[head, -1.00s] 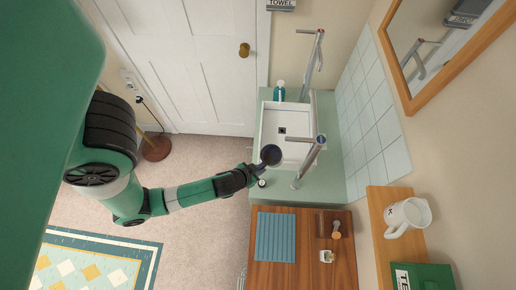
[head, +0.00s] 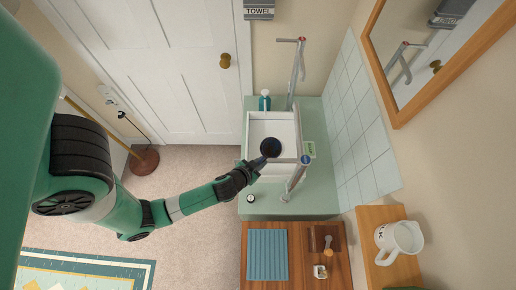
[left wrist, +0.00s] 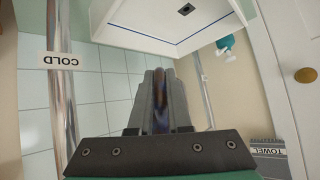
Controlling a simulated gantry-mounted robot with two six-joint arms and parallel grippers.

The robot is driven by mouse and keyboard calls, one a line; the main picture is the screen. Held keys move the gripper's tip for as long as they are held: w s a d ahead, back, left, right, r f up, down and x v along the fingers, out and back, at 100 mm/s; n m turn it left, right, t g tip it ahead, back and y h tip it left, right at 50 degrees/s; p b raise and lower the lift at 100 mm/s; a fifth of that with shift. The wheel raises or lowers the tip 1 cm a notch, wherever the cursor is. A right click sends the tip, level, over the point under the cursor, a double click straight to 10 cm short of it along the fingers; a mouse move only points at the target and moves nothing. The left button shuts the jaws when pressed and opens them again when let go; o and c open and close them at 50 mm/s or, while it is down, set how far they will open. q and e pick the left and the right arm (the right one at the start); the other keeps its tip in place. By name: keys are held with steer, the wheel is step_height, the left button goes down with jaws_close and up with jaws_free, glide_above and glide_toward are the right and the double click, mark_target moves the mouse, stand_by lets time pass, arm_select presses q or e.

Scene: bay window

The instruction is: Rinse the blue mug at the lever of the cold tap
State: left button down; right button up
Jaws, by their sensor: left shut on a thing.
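My left gripper (head: 257,163) is shut on the dark blue mug (head: 271,147) and holds it over the white basin (head: 254,131). In the left wrist view a dark blue strip of the mug (left wrist: 160,112) shows between the closed fingers (left wrist: 160,98); the rest of it is hidden there. The cold tap (head: 297,177) stands at the near right of the basin, with a blue disc on top and a bar reaching left close beside the mug. Its post (left wrist: 62,90) carries a COLD label in the left wrist view. I see no water. My right gripper is not in view.
A second tap (head: 296,72) and a teal soap bottle (head: 264,101) stand at the far end. A small round item (head: 251,199) sits on the green counter (head: 300,208).

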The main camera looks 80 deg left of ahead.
mark_target(270, 147)
arm_select(q)
steer(key=w+a, duration=0.2)
steer(key=w+a+f+b, duration=0.1)
steer(key=w+a, duration=0.1)
steer(key=w+a+f+b, duration=0.1)
steer(key=w+a, duration=0.1)
steer(key=a, duration=0.1)
steer(key=shift+w, duration=0.4)
steer(key=shift+w+a+f+b, duration=0.1)
steer(key=shift+w+a+b, duration=0.45)
steer(key=shift+w+a, duration=0.15)
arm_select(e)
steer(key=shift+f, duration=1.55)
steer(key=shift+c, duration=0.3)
